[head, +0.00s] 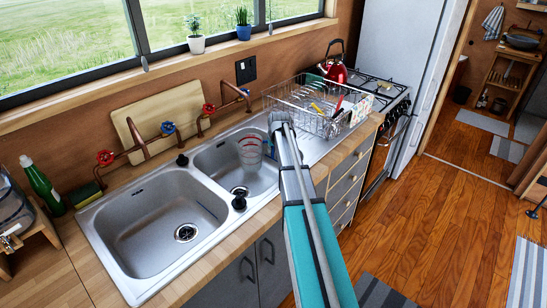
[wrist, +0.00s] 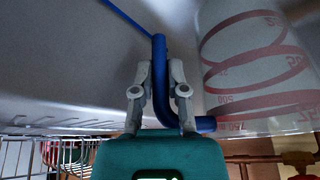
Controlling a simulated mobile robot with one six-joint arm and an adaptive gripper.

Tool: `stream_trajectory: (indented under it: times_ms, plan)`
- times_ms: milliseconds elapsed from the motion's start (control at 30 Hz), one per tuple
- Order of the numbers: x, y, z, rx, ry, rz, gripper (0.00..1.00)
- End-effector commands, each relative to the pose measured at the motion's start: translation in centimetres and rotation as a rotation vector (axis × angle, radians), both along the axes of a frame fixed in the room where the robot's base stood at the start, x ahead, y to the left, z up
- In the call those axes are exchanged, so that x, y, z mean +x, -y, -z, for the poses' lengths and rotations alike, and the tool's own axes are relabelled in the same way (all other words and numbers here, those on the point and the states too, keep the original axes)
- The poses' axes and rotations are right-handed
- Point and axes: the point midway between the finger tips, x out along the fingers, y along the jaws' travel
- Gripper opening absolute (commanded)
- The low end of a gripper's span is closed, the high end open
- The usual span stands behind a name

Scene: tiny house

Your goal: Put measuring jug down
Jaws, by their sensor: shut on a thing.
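The measuring jug (head: 250,150) is clear with red markings. In the head view it appears over the smaller right-hand sink basin (head: 222,178); I cannot tell whether it touches the basin. In the wrist view the jug (wrist: 258,70) is at the right, with its blue handle (wrist: 160,75) reaching left between my fingers. My gripper (head: 279,120) is just right of the jug in the head view, and in the wrist view it (wrist: 160,88) is shut on the handle. The jug's far side is hidden in the wrist view.
A wire dish rack (head: 300,105) with items stands behind my gripper, near the stove and red kettle (head: 333,70). The larger left basin (head: 165,215) is empty. Red and blue valve taps (head: 168,127) and a wooden board (head: 150,115) line the wall. A green bottle (head: 40,185) stands left.

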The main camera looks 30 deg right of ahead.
Motion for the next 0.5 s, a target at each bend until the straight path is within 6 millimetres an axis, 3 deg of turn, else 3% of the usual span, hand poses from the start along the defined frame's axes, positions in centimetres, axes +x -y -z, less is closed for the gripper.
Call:
stream_trajectory:
  times_ms: [500]
  plan:
    - [0.6,0.7,3.3,0.000,0.000,0.001,0.00]
